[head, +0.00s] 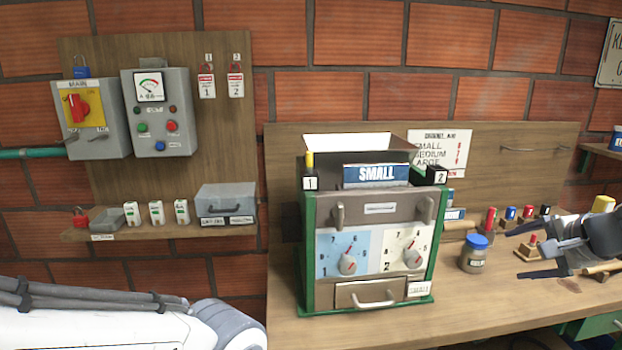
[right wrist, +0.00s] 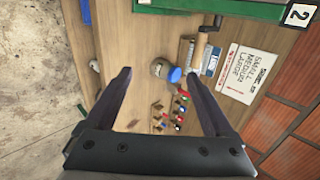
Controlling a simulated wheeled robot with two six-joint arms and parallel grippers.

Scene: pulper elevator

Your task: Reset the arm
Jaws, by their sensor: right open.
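My right gripper (head: 522,253) reaches in from the right edge of the head view, above the right part of the bench. Its two dark fingers are apart with nothing between them; the right wrist view also shows the open fingers (right wrist: 165,88). A jar with a blue lid (head: 474,254) stands on the bench to the left of the fingertips, and it shows in the right wrist view (right wrist: 166,71) beyond them. My left arm crosses the lower left of the head view, but its gripper is out of frame.
A green-sided machine (head: 372,245) labelled SMALL, with two dials, stands on the wooden bench (head: 490,308). Small coloured pegs (head: 510,214) stand behind the jar. A switch board (head: 222,134) and a shelf (head: 150,233) are on the brick wall at left. The bench front is mostly clear.

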